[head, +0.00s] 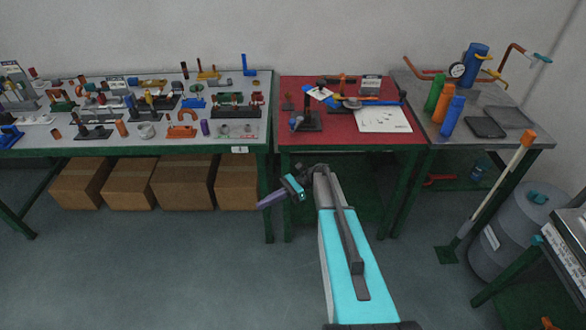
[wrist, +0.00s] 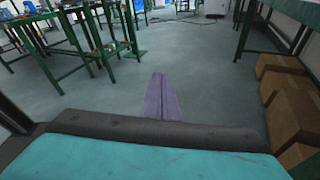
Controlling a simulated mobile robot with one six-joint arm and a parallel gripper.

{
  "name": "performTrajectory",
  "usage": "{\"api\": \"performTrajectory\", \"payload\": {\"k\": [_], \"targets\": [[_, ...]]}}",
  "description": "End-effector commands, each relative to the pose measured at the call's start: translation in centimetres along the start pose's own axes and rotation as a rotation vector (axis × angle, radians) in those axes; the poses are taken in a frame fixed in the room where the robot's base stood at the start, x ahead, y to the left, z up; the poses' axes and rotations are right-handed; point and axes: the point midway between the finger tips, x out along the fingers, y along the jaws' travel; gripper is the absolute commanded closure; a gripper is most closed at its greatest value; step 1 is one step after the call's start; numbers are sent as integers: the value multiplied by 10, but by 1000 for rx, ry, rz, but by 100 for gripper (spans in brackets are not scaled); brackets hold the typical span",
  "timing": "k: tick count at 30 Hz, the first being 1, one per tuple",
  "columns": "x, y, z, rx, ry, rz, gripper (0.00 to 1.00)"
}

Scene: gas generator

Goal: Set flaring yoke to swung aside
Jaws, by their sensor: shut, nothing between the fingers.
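My gripper (head: 264,203) is shut and empty, its purple fingers together. It hangs over the floor in front of the gap between the grey and red tables, apart from everything. The closed fingers also show in the wrist view (wrist: 162,97), pointing over bare floor. I cannot single out the flaring yoke for sure at this size. A small dark upright device (head: 311,119) on a black base stands at the front left of the red table (head: 345,140); it may be the flaring tool. Whether any yoke there is swung aside cannot be told.
The grey table (head: 180,146) on the left is crowded with small fixtures. Cardboard boxes (head: 185,183) sit beneath it. A metal table (head: 500,135) with bottles and a gauge stands right, near a grey drum (head: 510,235). The floor (head: 150,260) in front is clear.

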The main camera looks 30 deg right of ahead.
Motion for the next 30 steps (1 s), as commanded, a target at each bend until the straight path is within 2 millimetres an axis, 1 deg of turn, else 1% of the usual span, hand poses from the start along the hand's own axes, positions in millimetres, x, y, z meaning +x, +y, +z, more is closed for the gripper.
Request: {"api": "performTrajectory", "payload": {"k": [1, 2, 3, 5, 6, 8, 9, 11, 12, 14, 15, 19, 21, 23, 24, 26, 30], "targets": [[30, 16, -13, 2, 32, 34, 100], [45, 24, -21, -2, 53, 52, 100], [64, 35, -32, -5, 83, 77, 100], [91, 52, -50, -16, 131, 115, 100], [107, 65, -61, -25, 163, 141, 100], [128, 84, -78, -44, 212, 178, 100], [141, 97, -90, -58, 244, 206, 100], [158, 118, -106, -83, 293, 246, 100], [167, 131, -117, -102, 326, 273, 100], [179, 152, -133, -134, 374, 315, 100], [185, 165, -143, -159, 407, 343, 100], [198, 209, -174, -250, 510, 444, 100], [200, 232, -190, -308, 562, 502, 100], [200, 250, -203, -364, 606, 556, 100], [199, 262, -211, -402, 634, 593, 100], [195, 278, -222, -466, 675, 652, 100], [178, 312, -245, -636, 760, 805, 100]]}}
